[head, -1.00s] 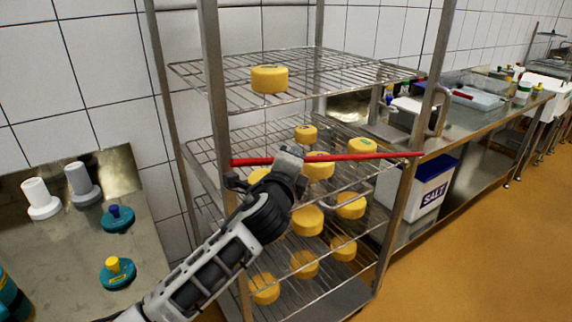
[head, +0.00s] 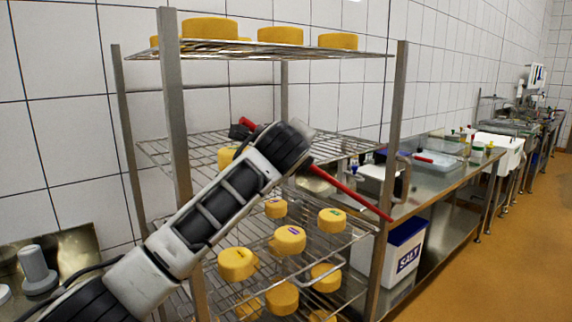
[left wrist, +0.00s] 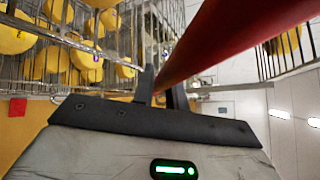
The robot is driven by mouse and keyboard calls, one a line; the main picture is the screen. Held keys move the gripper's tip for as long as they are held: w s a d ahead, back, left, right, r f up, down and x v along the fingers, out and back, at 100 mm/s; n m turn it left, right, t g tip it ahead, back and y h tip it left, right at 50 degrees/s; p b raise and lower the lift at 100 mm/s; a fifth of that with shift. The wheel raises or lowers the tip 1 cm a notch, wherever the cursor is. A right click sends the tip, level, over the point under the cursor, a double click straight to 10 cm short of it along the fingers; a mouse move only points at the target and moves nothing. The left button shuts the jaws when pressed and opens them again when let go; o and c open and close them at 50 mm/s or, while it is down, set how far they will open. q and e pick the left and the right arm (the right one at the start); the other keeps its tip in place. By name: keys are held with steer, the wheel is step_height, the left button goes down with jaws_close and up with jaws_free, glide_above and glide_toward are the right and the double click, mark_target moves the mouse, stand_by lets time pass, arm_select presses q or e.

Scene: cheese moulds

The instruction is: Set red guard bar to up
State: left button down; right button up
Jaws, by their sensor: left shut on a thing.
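The red guard bar (head: 350,192) slants across the front of the wire rack. Its lower right end is at the right front post (head: 392,120), and it rises to the left behind my gripper. Its raised end shows as a small red piece left of the gripper. My left gripper (head: 300,150) is shut on the bar partway along it; the arm hides the grip itself in the head view. In the left wrist view the bar (left wrist: 215,40) runs large and close past the gripper's two dark fingers (left wrist: 162,92). My right gripper is in neither view.
Yellow cheeses (head: 290,240) sit on several wire shelves behind the bar. A top shelf (head: 260,51) with more cheeses is above my gripper. A steel bench (head: 445,175) and a salt box (head: 405,250) stand right of the rack. Open floor lies at the right.

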arm_select(q)
steer(key=c, duration=1.4)
jaws_free()
steer(key=shift+s, duration=0.1)
